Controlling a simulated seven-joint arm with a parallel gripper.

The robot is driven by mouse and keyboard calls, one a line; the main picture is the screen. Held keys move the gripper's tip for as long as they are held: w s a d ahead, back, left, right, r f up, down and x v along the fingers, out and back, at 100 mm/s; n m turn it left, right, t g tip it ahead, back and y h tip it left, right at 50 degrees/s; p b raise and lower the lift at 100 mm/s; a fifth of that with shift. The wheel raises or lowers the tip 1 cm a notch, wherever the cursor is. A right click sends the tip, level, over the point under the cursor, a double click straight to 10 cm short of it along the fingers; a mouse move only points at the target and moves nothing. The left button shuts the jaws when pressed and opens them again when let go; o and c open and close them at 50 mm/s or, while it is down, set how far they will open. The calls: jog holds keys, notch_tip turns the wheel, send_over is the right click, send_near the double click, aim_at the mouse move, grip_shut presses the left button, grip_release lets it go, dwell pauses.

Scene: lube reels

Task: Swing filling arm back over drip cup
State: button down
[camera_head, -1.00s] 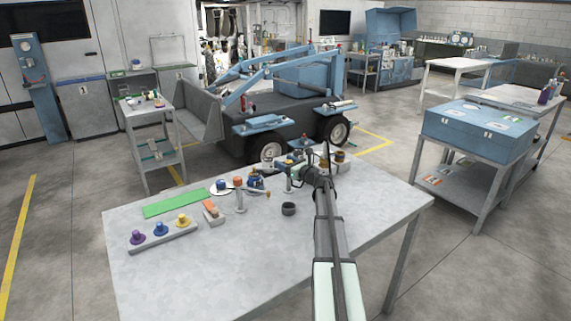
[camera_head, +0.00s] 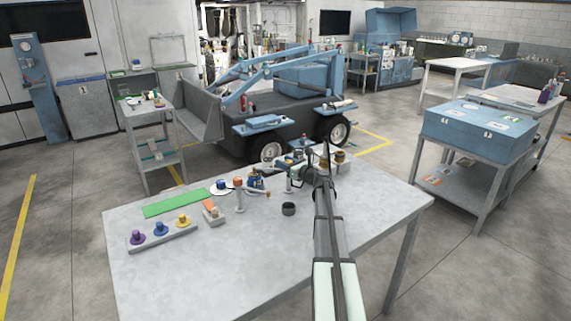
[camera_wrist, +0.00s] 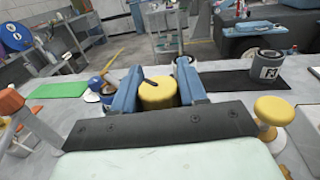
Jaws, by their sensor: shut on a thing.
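My gripper (camera_wrist: 158,76) has its two blue fingers on either side of a yellow round-topped knob (camera_wrist: 158,95) in the wrist view, and is shut on it. A dark curved piece lies over the top of the knob. In the head view my gripper (camera_head: 297,171) is low over the far right part of the grey bench, mostly hidden by my own arm. A small dark cup (camera_head: 288,209), perhaps the drip cup, stands on the bench left of my arm. I cannot make out the filling arm's full shape or whether it is over a cup.
A green mat (camera_head: 174,203), a rack with purple, blue and yellow knobs (camera_head: 162,236) and an orange-topped block (camera_head: 212,212) are to the left.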

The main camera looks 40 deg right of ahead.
jog(key=shift+n+y, duration=0.4)
jog(key=shift+y, duration=0.2)
jog(key=n+g+y, duration=0.3)
jog(key=y, duration=0.1)
jog(key=n+g+y, duration=0.3)
jog(key=y, duration=0.1)
jog(key=a+n+g+y, duration=0.1)
jog(key=n+g+y, duration=0.1)
jog(key=n+y, duration=0.1)
jog(key=shift+s+n+g+y, duration=0.3)
jog(key=shift+g+y, duration=0.1)
jog(key=shift+s+a+n+g+y, duration=0.15)
jog(key=shift+n+g+y, duration=0.1)
jog(key=shift+n+g, duration=0.25)
jog(key=shift+s+a+n+g+y, duration=0.1)
jog(key=shift+n+g+y, duration=0.2)
jog(key=shift+g, duration=0.3)
jog(key=shift+s+g, duration=0.1)
jog(key=shift+g, duration=0.2)
jog(key=c, duration=0.7)
grip_release()
